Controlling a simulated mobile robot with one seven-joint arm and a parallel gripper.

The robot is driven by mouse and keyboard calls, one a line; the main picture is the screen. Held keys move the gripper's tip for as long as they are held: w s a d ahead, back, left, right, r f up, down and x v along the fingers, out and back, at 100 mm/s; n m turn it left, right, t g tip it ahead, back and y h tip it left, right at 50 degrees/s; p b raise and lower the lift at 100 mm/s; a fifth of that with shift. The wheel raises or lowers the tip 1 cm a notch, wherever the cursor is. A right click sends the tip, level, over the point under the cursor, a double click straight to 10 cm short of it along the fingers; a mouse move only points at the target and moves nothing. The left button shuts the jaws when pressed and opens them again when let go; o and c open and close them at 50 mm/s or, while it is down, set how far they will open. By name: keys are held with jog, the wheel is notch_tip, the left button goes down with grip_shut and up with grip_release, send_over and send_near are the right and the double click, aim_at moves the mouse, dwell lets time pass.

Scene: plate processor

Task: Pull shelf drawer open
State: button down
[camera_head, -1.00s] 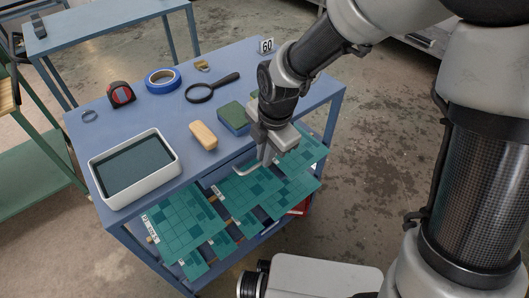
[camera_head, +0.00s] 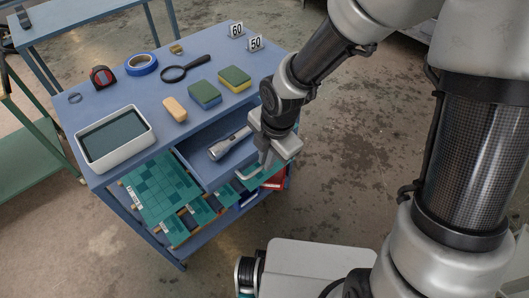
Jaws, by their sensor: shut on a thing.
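The shelf drawer (camera_head: 207,172) sticks out from under the blue tabletop, partly open, and its blue inside shows. A silver and black flashlight (camera_head: 229,144) lies in it. My gripper (camera_head: 264,164) is shut on the drawer's pale handle (camera_head: 249,174) at the drawer's front. The gripper body hides part of the drawer's right end and part of the handle.
The tabletop (camera_head: 140,103) holds a white tray (camera_head: 148,146), a soap-like bar (camera_head: 175,109), two sponges (camera_head: 235,79), a magnifier (camera_head: 184,71), blue tape (camera_head: 141,64) and a tape measure (camera_head: 102,77). Teal panels (camera_head: 150,188) fill the shelf beside the drawer. Floor in front is clear.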

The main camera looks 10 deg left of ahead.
jog(key=shift+s+d, duration=0.5)
jog(key=shift+d, duration=0.05)
jog(key=c, duration=1.8)
grip_release()
jog(key=shift+c, duration=0.2)
jog(key=shift+r, duration=0.1)
notch_tip(320, 180, up, 17)
jog(key=s+d+p, duration=0.2)
jog(key=p, duration=0.7)
jog(key=shift+d, duration=0.25)
